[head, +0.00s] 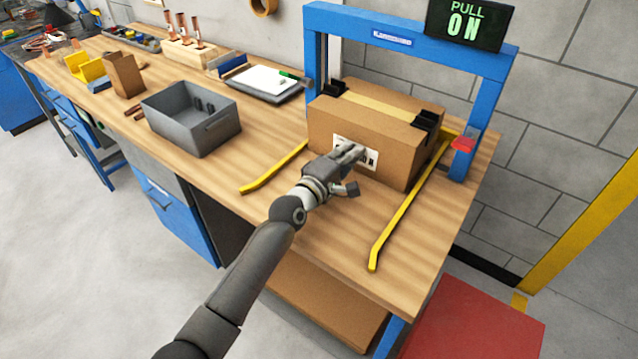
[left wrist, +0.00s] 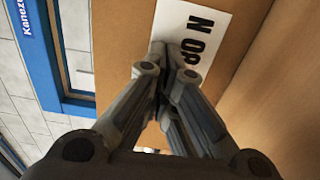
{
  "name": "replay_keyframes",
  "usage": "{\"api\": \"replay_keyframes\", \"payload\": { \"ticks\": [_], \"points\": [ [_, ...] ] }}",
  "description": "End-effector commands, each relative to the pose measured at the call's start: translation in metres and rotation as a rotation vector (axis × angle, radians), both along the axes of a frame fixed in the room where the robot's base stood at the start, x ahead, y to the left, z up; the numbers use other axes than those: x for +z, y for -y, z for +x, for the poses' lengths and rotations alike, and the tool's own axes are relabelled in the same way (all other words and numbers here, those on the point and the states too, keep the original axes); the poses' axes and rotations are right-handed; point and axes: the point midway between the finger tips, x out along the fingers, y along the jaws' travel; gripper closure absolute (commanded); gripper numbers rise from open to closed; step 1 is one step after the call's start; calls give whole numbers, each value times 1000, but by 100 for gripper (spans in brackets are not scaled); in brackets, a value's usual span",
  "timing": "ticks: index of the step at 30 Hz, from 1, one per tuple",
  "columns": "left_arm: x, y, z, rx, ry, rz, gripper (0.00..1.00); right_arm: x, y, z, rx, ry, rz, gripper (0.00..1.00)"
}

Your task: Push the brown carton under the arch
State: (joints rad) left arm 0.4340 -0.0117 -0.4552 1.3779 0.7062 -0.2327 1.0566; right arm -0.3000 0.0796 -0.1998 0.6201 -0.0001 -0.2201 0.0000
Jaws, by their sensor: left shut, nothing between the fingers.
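The brown carton (head: 388,148) stands upright on the wooden bench at the blue arch (head: 350,25). I cannot tell exactly how far its far part reaches under the top bar. It has tape along its top, black pieces at two top edges and a white label (head: 368,157) on its near face. My left gripper (head: 358,150) is shut and empty, its tips at the label, touching or nearly touching it. In the left wrist view the closed fingertips (left wrist: 174,50) cover part of the label (left wrist: 197,30) on the carton (left wrist: 125,35). My right gripper is not in view.
Yellow rails (head: 273,170) and (head: 405,215) flank the carton. A red piece (head: 463,144) sits by the arch's right post. A grey bin (head: 190,118) and a tray (head: 262,84) stand to the left. A lit sign (head: 468,22) hangs at the arch.

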Motion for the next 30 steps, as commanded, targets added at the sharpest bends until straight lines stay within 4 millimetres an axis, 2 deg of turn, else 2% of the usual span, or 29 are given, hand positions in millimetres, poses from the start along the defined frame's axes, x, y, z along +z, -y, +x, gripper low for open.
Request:
{"api": "replay_keyframes", "payload": {
  "ticks": [30],
  "points": [
    [-1, 17, 26, 0, -1, 1, 100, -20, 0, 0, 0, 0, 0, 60]
  ]
}}
